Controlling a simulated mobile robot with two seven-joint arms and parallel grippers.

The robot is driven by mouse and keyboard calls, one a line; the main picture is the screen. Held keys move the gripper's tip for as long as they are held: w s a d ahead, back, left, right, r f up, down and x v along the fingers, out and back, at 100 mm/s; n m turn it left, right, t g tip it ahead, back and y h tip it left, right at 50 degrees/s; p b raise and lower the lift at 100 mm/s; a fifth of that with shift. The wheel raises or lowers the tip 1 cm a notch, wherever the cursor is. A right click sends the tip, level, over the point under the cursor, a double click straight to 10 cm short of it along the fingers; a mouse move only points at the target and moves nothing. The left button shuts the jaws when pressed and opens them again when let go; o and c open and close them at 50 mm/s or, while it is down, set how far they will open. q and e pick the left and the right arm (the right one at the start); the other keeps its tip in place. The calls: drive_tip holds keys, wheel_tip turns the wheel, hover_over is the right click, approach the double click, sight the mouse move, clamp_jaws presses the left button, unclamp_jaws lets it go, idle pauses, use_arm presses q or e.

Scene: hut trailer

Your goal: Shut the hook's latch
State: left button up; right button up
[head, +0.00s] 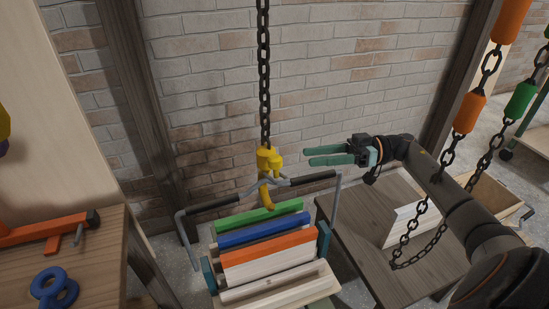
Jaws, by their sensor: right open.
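A yellow hook (268,162) hangs from a dark chain (264,75) in the middle of the head view. The hook's lower curve sits at the bent middle of a grey metal bail with black grips (215,206). The latch is too small to make out, so I cannot tell how it stands. My right gripper (309,156) is to the right of the hook, at about its height in the picture. Its green fingers point left, open and empty, apart from the hook. My left gripper is not in view.
The bail belongs to a carrier with green (258,215), blue, orange and pale boards. A wooden bench (95,270) at left bears an orange tool (45,229) and a blue ringed piece (53,289). Chains with orange and green sleeves (469,113) hang at right, near my right arm.

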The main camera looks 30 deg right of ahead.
sight(275, 159)
drive_tip(key=x, duration=0.9)
drive_tip(key=shift+w+a+p, duration=0.2)
drive_tip(key=shift+a+p, duration=0.15)
drive_tip(key=shift+p, duration=0.05)
clamp_jaws()
idle(0.9)
